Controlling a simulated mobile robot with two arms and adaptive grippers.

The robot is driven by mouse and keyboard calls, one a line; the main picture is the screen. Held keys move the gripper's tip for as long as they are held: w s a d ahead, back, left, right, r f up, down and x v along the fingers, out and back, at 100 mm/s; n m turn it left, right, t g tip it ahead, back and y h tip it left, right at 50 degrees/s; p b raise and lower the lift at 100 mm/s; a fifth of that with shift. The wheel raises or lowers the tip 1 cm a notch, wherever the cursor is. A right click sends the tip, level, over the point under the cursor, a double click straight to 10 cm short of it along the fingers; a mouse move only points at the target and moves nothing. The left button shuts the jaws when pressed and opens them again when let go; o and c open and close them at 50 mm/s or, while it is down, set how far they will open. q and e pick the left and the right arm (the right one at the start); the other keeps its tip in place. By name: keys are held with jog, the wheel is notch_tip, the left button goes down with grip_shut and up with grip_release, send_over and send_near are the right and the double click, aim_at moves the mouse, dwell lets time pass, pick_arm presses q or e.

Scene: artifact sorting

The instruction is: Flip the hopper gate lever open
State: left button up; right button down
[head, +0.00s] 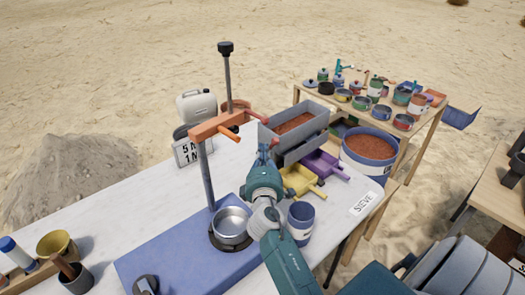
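The grey hopper (318,118) holds reddish soil and stands at the back right of the white table. A short orange-red handle (254,114) sticks out at its left end and looks like the gate lever; its exact position is hard to tell. My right gripper (267,150) is just in front of the hopper's lower left part, its fingers pointing away from me. A small reddish bit shows by its fingertips, and I cannot tell whether they touch the lever. The fingers are too small to tell open from shut. My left gripper is not in view.
An orange-armed stand (214,127) with a metal bowl (232,222) is close left of my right arm. A blue cup (300,222), a yellow tray (299,181) and a purple tray (325,165) crowd its right. The table's left middle (130,212) is clear.

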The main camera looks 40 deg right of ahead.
dwell(0.3)
notch_tip(320, 180, up, 10)
dwell(0.5)
